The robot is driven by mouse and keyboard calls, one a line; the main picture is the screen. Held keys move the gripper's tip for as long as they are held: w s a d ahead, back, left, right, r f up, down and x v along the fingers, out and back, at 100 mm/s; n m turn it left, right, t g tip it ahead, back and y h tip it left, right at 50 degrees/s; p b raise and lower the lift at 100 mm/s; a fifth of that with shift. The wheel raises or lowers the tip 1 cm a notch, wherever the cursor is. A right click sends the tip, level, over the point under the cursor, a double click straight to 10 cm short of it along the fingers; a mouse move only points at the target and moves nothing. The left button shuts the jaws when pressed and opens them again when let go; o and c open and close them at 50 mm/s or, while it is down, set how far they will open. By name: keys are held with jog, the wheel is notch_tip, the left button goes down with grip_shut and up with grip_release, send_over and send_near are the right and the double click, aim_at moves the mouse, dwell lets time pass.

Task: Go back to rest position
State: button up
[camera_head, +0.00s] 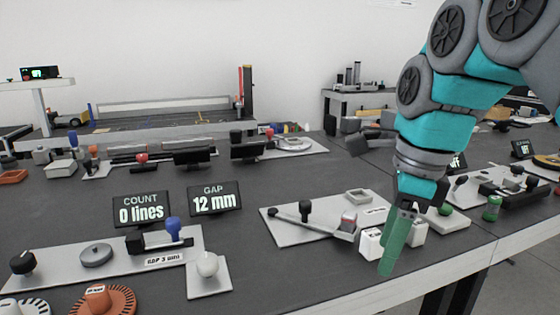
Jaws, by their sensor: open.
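My arm comes down from the upper right. My gripper (393,255) points downward over the front right part of the dark table (305,265). It is open, seen nearly edge-on, and its green fingers overlap each other in the view. White blocks (370,243) show just behind and beside the fingers. I cannot tell whether the fingers touch anything. A grey plate (285,230) with a black lever and a small red-topped part lies just left of my gripper.
Two signs read "0 lines" (141,209) and "12 mm" (214,198). A panel with a blue-knobbed slider (173,230) and a white ball on a plate (208,265) are at front left. Black-knobbed fixtures (515,185) stand at right. Bare table lies between the signs and the back row.

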jog(key=s+f+n+g, duration=0.1)
jog(key=s+f+n, duration=0.7)
jog(key=f+n, duration=0.3)
jog(key=s+f+n+g+h, duration=0.1)
jog(key=s+f+n, duration=0.7)
jog(key=f+n, duration=0.3)
notch_tip(320, 180, down, 3)
jog(key=shift+s+a+f+g, duration=0.1)
jog(key=shift+s+a+g, duration=0.1)
jog(key=shift+a+g, duration=0.1)
